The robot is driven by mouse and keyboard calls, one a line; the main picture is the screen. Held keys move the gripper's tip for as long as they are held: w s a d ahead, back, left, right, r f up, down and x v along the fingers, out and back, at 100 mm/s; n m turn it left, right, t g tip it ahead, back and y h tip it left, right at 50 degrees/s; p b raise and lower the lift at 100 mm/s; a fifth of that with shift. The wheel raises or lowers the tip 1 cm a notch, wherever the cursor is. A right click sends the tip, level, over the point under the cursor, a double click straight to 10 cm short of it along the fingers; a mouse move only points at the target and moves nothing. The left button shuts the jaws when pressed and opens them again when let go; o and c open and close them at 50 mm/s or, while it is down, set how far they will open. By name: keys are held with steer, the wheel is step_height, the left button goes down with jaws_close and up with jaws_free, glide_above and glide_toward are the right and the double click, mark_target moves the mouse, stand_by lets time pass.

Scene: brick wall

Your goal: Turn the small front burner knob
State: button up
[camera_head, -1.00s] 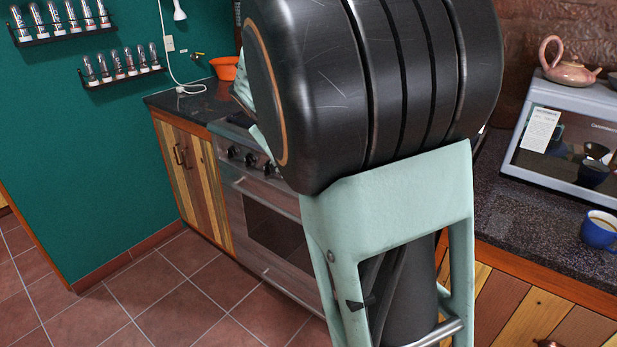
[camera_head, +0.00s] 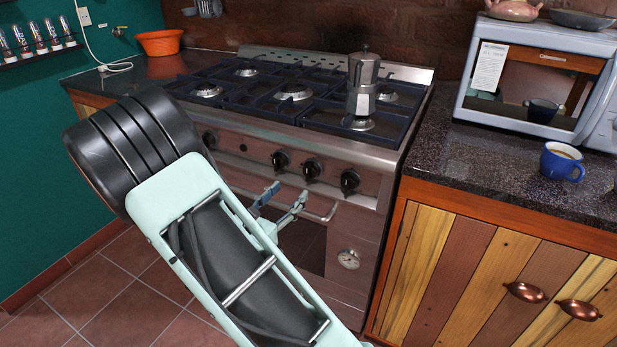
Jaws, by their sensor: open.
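The steel stove (camera_head: 265,175) stands against the brick wall with several black knobs along its front panel. Three of them are close together: a left one (camera_head: 280,160), a middle one (camera_head: 312,170) and a right one (camera_head: 349,182). Another knob (camera_head: 209,139) sits farther left, partly beside my arm. I cannot tell from markings which serves the small front burner. My gripper (camera_head: 288,192) is open and empty, in front of the panel and just below the left and middle knobs in the picture. Its fingers appear apart from the knobs, and my arm hides the lower left oven front.
The oven handle (camera_head: 322,212) runs below the knobs, near my gripper. The right counter (camera_head: 500,165) holds a microwave (camera_head: 540,75) and a blue mug (camera_head: 562,162). An orange bowl (camera_head: 160,43) sits at back left.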

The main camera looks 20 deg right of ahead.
mark_target(307, 173)
steer(key=b+x, duration=0.1)
steer(key=x, duration=0.9)
steer(key=shift+d+b, duration=0.1)
steer(key=shift+b, duration=0.25)
steer(key=shift+c, duration=0.5)
steer(key=c, duration=1.1)
